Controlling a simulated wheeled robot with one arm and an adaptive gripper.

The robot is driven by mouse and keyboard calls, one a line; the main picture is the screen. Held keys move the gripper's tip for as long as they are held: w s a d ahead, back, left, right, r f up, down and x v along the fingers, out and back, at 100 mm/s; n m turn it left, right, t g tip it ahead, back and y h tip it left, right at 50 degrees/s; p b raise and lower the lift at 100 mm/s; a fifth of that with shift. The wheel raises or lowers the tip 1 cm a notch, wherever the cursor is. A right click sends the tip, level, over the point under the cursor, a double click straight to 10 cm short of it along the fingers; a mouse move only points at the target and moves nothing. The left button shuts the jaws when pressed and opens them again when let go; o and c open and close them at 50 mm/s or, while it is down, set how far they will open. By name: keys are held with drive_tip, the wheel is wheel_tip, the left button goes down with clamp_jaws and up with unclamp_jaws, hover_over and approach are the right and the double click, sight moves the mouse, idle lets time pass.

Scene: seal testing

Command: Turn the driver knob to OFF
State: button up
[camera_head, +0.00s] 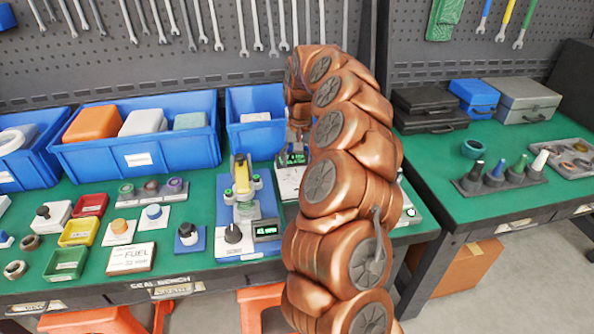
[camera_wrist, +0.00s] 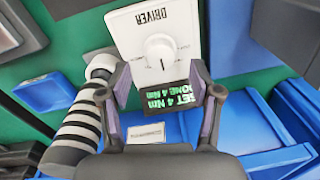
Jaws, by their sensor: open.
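The driver panel (camera_wrist: 128,34) is a white plate labelled DRIVER, upside down in the wrist view. Its round white knob (camera_wrist: 160,52) has a dark pointer mark. No OFF mark can be made out. A dark display (camera_wrist: 178,93) below it reads SET 4 Nm, DONE 4 Nm in green. My gripper (camera_wrist: 159,74) is open and empty. Its fingers sit left and right of the knob in the picture; I cannot tell how far above the plate they are. In the head view my copper arm hides the gripper and the knob; a panel with a green display (camera_head: 291,159) shows beside it.
A black-and-white striped tool (camera_wrist: 78,128) lies close left of my gripper. Blue bins (camera_wrist: 245,122) stand close by. In the head view, a yellow-topped fixture (camera_head: 241,172) and a dark-knobbed panel (camera_head: 233,234) stand left of my arm. A second bench (camera_head: 430,160) is right.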

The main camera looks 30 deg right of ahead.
sight(297, 174)
drive_tip(key=shift+a+f+p, duration=0.1)
drive_tip(key=shift+f+p, duration=0.2)
drive_tip(key=shift+f, duration=1.7)
drive_tip(key=c, duration=1.1)
